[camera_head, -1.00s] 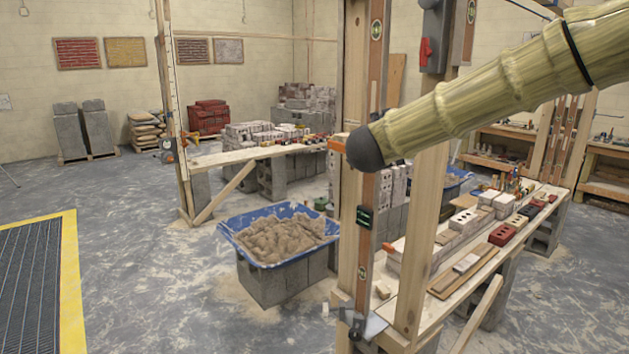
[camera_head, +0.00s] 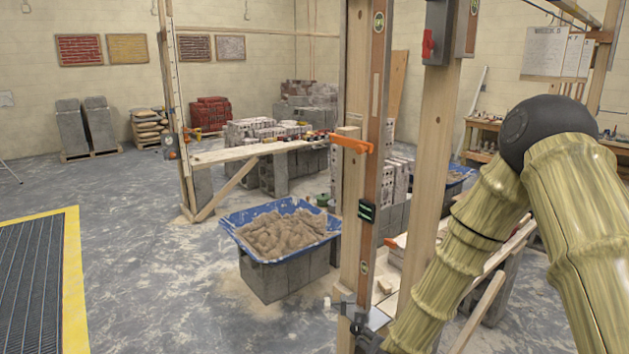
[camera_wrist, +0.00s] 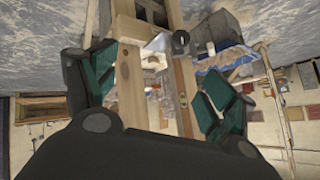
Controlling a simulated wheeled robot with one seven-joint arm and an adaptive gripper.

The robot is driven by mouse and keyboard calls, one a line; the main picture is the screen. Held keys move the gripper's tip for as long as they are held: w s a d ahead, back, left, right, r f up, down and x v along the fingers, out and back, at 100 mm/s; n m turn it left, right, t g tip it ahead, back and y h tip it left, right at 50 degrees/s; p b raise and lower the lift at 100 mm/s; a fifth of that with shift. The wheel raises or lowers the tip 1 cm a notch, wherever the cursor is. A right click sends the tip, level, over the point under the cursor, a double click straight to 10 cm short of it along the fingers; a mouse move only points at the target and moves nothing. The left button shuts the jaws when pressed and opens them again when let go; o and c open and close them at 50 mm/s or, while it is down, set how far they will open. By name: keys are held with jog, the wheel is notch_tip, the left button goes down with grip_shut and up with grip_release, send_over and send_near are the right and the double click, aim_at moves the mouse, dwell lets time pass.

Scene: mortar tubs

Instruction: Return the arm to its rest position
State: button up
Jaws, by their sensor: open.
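My gripper (camera_wrist: 158,78) shows in the wrist view, with its dark body at the bottom and its two green-and-black fingers spread wide to left and right. It is open, and nothing is between the fingers. Beyond it in the wrist view stand wooden posts (camera_wrist: 131,85), seen upside down. My bamboo-textured arm (camera_head: 585,235) fills the right of the head view, bent at a dark round joint (camera_head: 545,125). One link runs down and left from the joint, close to the wooden post (camera_head: 432,150). I cannot make out the gripper in the head view.
A blue tub (camera_head: 240,238) of mortar stands on grey blocks (camera_head: 275,275) left of the posts. An orange clamp (camera_head: 350,143) and a metal bracket (camera_head: 375,318) are on the post. A plank bench (camera_head: 235,153) stands behind. Open floor (camera_head: 150,270) lies at left.

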jog(key=s+d+f+n+g, duration=0.1)
jog(key=s+f+n+g, duration=0.15)
jog(key=s+f, duration=0.9)
jog(key=s+d+f+n+g, duration=0.1)
jog(key=s+f+g, duration=0.1)
jog(key=s, duration=0.8)
jog(key=s+d+f+n+g, duration=0.1)
jog(key=s+f, duration=0.4)
jog(key=s, duration=0.5)
jog(key=s+d+f+n+g+y+b, duration=0.1)
jog(key=s+d+f+n+g, duration=0.1)
jog(key=s, duration=0.8)
jog(key=shift+f+g, duration=0.85)
jog(key=shift+g, duration=0.2)
